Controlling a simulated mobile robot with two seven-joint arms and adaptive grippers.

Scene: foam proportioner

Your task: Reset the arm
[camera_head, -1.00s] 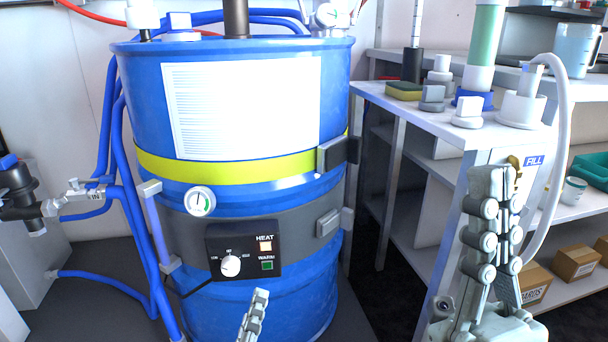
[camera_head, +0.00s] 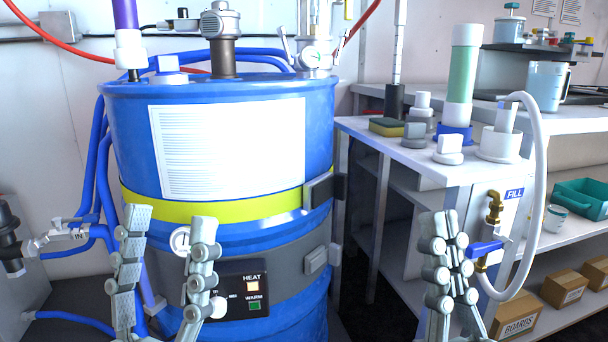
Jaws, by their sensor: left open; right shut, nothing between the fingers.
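My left gripper (camera_head: 170,222) is open and empty. Its two fingers point up in front of the lower part of the blue drum (camera_head: 225,130), hiding part of the gauge (camera_head: 180,240) and the heat control box (camera_head: 249,290). My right gripper (camera_head: 443,225) is shut with nothing between its fingers. It points up in front of the shelf unit, left of the brass FILL valve (camera_head: 488,250) with its blue handle. I see no contact between either gripper and the things behind it.
A white bench (camera_head: 400,150) at the right carries a green and white cylinder (camera_head: 463,75), a sponge (camera_head: 387,127) and several grey stoppers. A white hose (camera_head: 541,190) loops down beside the FILL valve. Cardboard boxes (camera_head: 517,316) and a teal bin (camera_head: 582,197) sit on shelves. Blue hoses (camera_head: 98,170) run left of the drum.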

